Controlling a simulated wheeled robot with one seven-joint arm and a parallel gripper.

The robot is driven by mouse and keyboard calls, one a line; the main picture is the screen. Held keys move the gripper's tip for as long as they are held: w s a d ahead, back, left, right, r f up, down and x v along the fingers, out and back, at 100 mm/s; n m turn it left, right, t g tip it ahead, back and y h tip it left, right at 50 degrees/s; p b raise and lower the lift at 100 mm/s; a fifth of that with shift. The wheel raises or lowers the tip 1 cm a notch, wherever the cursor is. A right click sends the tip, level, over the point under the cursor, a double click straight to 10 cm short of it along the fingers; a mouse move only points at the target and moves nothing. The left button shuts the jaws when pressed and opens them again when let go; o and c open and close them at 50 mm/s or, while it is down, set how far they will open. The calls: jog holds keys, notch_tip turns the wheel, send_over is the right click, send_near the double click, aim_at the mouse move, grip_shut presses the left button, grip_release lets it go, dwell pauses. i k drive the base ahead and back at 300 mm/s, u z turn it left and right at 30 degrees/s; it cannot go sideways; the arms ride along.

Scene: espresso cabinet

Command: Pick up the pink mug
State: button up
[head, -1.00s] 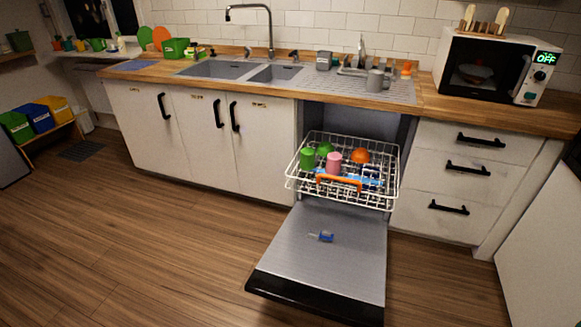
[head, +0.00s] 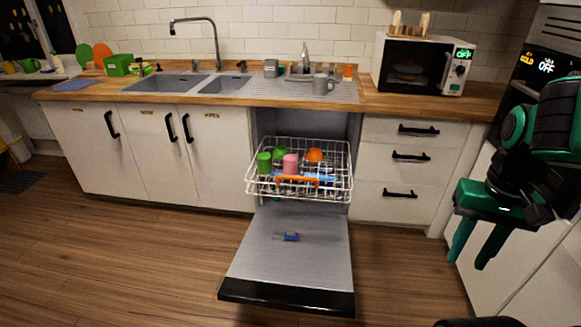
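The pink mug (head: 290,164) stands in the white wire dishwasher rack (head: 340,190), which is pulled out above the lowered door. A green cup (head: 264,162) is just left of it, and an orange bowl or cup (head: 314,155) is to its right and behind. An orange handle bar at the rack's front partly hides the mug's base. My gripper (head: 470,255) is at the right of the head view, far from the mug. Its two green fingers point down and are apart, with nothing between them.
The open dishwasher door (head: 290,255) juts into the floor space, with a small blue item (head: 291,237) on it. A wooden counter (head: 440,99) runs above, with a microwave (head: 422,66) and a grey mug (head: 321,84). Wooden floor (head: 130,250) is clear at left.

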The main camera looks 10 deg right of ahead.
aim_at(289, 167)
jog(key=u, duration=0.05)
jog(key=i, duration=1)
jog(key=z, duration=0.1)
